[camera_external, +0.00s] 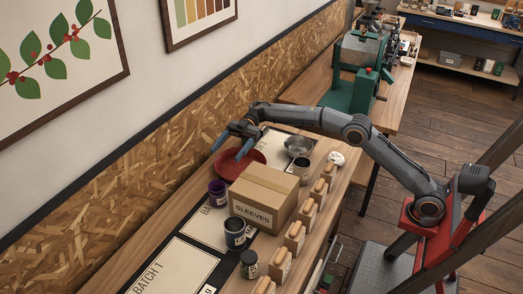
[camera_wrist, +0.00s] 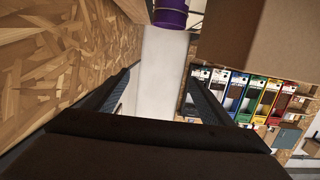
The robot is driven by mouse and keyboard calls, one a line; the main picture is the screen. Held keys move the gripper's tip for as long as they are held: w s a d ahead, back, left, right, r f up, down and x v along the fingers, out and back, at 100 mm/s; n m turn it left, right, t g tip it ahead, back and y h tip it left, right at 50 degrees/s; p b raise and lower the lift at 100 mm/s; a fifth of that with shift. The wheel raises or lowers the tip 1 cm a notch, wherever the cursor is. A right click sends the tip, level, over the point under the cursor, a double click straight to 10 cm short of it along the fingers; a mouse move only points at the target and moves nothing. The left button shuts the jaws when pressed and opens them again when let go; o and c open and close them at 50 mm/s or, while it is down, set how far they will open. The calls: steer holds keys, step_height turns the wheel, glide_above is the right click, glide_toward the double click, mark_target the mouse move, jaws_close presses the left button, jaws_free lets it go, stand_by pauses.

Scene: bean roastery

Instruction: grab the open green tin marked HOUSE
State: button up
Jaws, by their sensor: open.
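I cannot make out a tin marked HOUSE in either view. A small dark tin (camera_external: 250,264) with a pale label stands at the near end of the bench; its green tint and its marking are too small to be sure of. A purple tin (camera_external: 217,190) stands left of the box and appears at the top of the wrist view (camera_wrist: 172,14).
A dark blue tin (camera_external: 235,232) stands in front of the box marked SLEEVES. A grey tin (camera_external: 301,169) and metal bowl (camera_external: 298,146) stand behind it. The chipboard wall (camera_external: 150,170) borders the bench's left.

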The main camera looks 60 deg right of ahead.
step_height(320, 180, up, 4)
steer(key=r, duration=0.1)
steer(key=w+d+r+m+t+p, duration=0.1)
steer(key=w+d+m+t+p, duration=0.2)
steer(key=d, duration=0.5)
steer(key=w+d+m+t+p, duration=0.2)
steer(key=d+t+p, duration=0.25)
steer(key=d, duration=0.35)
steer(key=d+f+m+t+h+p, duration=0.2)
steer(key=d+m+t+h+p, duration=0.3)
steer(key=d, duration=1.1)
steer(key=shift+n+t+y, duration=0.3)
steer(key=shift+t+y, duration=0.05)
steer(key=shift+y, duration=0.15)
steer(key=f, duration=0.4)
steer(key=a+f+b, duration=0.1)
steer(key=f, duration=0.8)
steer(key=shift+a, duration=0.2)
steer(key=x, duration=0.7)
steer(key=shift+w, duration=0.1)
steer(key=shift+r, duration=0.1)
steer(key=c, duration=1.5)
